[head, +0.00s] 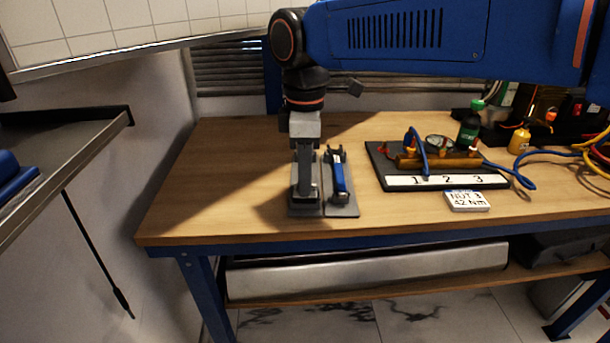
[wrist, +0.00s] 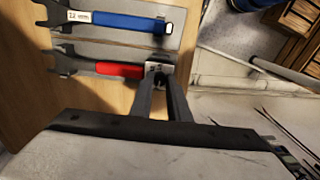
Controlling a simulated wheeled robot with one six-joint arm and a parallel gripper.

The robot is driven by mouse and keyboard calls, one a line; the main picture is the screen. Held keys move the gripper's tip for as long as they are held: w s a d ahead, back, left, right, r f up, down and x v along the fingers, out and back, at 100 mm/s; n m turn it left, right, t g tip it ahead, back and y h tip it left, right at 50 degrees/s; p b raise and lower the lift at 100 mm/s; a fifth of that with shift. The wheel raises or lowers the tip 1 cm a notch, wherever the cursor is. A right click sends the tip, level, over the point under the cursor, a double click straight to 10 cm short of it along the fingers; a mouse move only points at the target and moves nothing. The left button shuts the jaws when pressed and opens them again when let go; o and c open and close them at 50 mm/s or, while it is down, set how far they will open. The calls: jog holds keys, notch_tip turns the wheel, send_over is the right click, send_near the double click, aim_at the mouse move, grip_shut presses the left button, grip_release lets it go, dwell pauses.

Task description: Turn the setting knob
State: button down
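My gripper (head: 306,190) points down over the left wrench. In the wrist view its fingertips (wrist: 161,80) are at the handle end of the red wrench, where the setting knob is mostly hidden. I cannot tell whether they grip it.
A card (head: 467,201) reading "NUT 3 42 Nm" lies on the bench (head: 240,155). Behind it stands a rig with a strip (head: 447,181) numbered 1, 2, 3. A green bottle (head: 470,125) and cables are at the right. The bench left of my gripper is clear.

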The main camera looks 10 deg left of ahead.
jog(key=shift+m, duration=0.3)
jog(key=m, duration=0.5)
jog(key=shift+m, duration=0.3)
jog(key=m, duration=0.6)
jog(key=shift+m, duration=0.3)
jog(key=m, duration=1)
jog(key=shift+m, duration=0.4)
jog(key=c, duration=1.7)
grip_release()
jog(key=shift+o, duration=0.2)
jog(key=shift+r, duration=0.15)
